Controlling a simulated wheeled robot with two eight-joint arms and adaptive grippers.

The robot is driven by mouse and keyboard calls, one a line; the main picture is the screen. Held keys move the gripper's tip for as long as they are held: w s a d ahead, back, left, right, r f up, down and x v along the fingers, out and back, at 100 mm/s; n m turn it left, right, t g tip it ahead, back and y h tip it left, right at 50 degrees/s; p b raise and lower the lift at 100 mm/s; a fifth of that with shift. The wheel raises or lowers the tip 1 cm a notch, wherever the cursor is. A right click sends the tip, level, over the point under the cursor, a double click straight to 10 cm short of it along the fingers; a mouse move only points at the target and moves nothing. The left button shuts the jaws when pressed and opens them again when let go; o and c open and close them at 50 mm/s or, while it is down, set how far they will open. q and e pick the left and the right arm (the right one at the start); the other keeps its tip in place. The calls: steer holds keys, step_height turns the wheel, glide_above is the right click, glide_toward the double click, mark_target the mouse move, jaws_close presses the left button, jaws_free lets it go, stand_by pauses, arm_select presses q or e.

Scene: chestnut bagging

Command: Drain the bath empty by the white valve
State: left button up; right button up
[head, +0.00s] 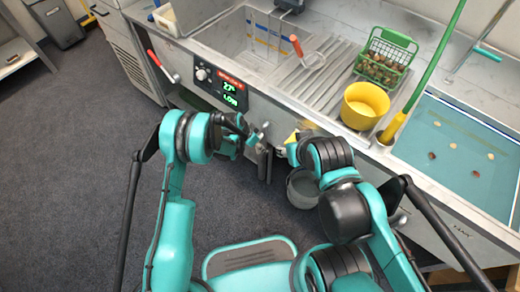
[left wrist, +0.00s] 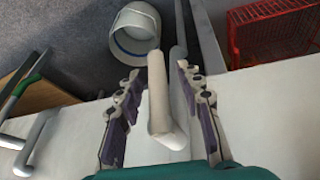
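The steel bath (head: 228,38) at the back left has yellow and blue marks on its inner wall. Its front panel (head: 222,85) shows a green 27° and LOW. A white valve lever (left wrist: 157,92) stands between the spread fingers of my left gripper (left wrist: 155,100), with visible gaps on both sides. In the head view my left gripper (head: 250,135) is at the counter front, below the panel. My right gripper (head: 290,143) is beside it to the right, near a small yellow patch; its fingers are largely hidden by the arm.
A grey bucket (head: 301,190) stands below the counter front; a white bucket (left wrist: 134,35) shows in the left wrist view. A red-handled lever (head: 157,62) sticks out at left.

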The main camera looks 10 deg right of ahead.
arm_select(q)
steer(key=shift+d+f, duration=0.2)
steer(key=shift+f, duration=0.25)
jaws_close()
steer(key=shift+s+d+r+n+g+h, duration=0.3)
steer(key=shift+s+g+h, duration=0.1)
steer(key=shift+g+h, duration=0.4)
steer(key=shift+s+d+r+n+g+h, duration=0.15)
steer(key=shift+s+d+r+g+h, duration=0.2)
steer(key=shift+g+h, duration=0.4)
steer(key=shift+s+d+r+n+g+h, duration=0.15)
steer(key=shift+s+d+n+g+h, duration=0.15)
steer(key=shift+s+g+h, duration=0.45)
steer(key=shift+w, duration=0.3)
